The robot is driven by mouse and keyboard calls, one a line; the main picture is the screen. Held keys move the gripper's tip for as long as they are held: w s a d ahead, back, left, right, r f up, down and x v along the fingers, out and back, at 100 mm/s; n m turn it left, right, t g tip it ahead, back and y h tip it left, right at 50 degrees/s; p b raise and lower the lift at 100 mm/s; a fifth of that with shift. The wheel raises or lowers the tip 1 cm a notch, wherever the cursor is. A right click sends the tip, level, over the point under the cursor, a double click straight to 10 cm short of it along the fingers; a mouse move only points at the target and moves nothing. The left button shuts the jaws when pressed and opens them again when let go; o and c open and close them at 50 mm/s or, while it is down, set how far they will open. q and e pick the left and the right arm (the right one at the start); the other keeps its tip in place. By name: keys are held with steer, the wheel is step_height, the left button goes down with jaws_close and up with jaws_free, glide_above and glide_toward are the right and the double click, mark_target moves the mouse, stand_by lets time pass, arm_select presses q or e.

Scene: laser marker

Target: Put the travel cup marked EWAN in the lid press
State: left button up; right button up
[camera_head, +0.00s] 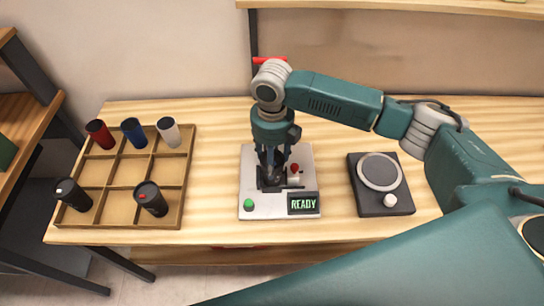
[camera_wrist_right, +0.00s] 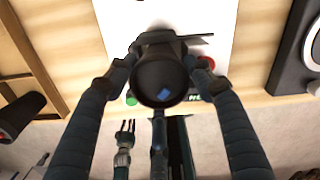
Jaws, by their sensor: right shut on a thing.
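My right gripper (camera_head: 271,168) is shut on a dark travel cup (camera_wrist_right: 160,84) with a blue square on its top, between the fingers. The cup is over the pale plate of a machine with a READY display (camera_head: 265,212). Its base is hidden, so I cannot tell whether it touches the plate. No name is readable on the cup. The machine also shows in the wrist view (camera_wrist_right: 112,22). A small pronged gripper, seemingly my left (camera_wrist_right: 125,128), shows low in the wrist view, too small to read; the head view does not show it.
A wooden divided tray (camera_head: 116,208) at left holds red (camera_head: 100,134), blue (camera_head: 134,132) and white (camera_head: 169,131) cups, plus two dark cups (camera_head: 73,195) (camera_head: 151,199). A black device with a round plate (camera_head: 380,171) stands right of the machine. The machine has a red knob (camera_head: 294,168).

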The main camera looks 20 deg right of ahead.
steer(key=o, duration=0.7)
steer(key=shift+f, duration=0.1)
steer(key=shift+o, duration=0.2)
step_height(320, 180, up, 12)
steer(key=b, duration=0.2)
steer(key=shift+r+b, duration=0.2)
steer(key=shift+b, duration=0.2)
